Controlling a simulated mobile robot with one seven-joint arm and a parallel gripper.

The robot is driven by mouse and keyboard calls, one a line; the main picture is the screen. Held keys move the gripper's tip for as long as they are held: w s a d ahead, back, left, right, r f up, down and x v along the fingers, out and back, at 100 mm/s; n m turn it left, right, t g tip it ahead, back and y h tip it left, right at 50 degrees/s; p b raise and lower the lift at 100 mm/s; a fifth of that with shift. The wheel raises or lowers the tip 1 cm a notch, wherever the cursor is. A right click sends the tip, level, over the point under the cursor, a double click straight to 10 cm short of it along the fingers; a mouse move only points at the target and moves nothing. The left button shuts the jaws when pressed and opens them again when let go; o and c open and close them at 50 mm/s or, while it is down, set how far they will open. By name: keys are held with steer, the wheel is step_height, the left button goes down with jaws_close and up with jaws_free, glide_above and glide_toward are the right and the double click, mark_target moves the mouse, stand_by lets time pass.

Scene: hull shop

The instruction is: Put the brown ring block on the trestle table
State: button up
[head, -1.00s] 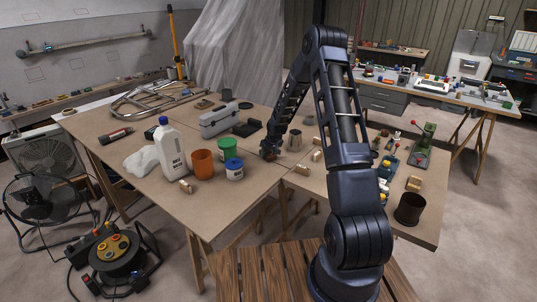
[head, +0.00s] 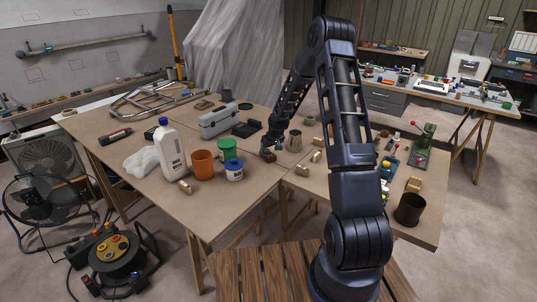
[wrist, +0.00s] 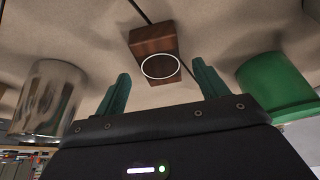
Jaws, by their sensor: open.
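The brown ring block (head: 270,156), a small dark wooden block, lies on the brown worktop (head: 245,195) near the middle. In the wrist view the block (wrist: 157,42) shows a pale ring on its face, ahead of the fingertips and between their lines. My gripper (wrist: 163,82) is open and empty, with two green fingers apart and not touching the block. In the head view my gripper (head: 266,147) is low over the worktop, right by the block. A table with trestle legs (head: 450,100) stands at the back right.
A metal mug (head: 294,141) and a green cup (head: 227,149) flank the block closely; the mug (wrist: 50,98) and cup (wrist: 272,85) also show in the wrist view. An orange cup (head: 202,164), blue-labelled tin (head: 234,171) and white bottle (head: 170,150) stand left.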

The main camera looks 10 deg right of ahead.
steer(key=s+d+r+m+h, duration=0.1)
steer(key=s+d+r, duration=0.2)
steer(key=s+r, duration=1.1)
steer(key=s+d+r+m+h, duration=0.1)
steer(key=s+d+r, duration=0.2)
steer(key=s+r, duration=1.05)
steer(key=s+d+r+m, duration=0.1)
steer(key=s+r, duration=0.4)
steer(key=s, duration=0.6)
steer(key=s+d+r+m, duration=0.1)
steer(key=s+r, duration=0.4)
steer(key=s, duration=0.7)
steer(key=shift+d+m+t, duration=0.3)
steer(key=shift+d, duration=0.4)
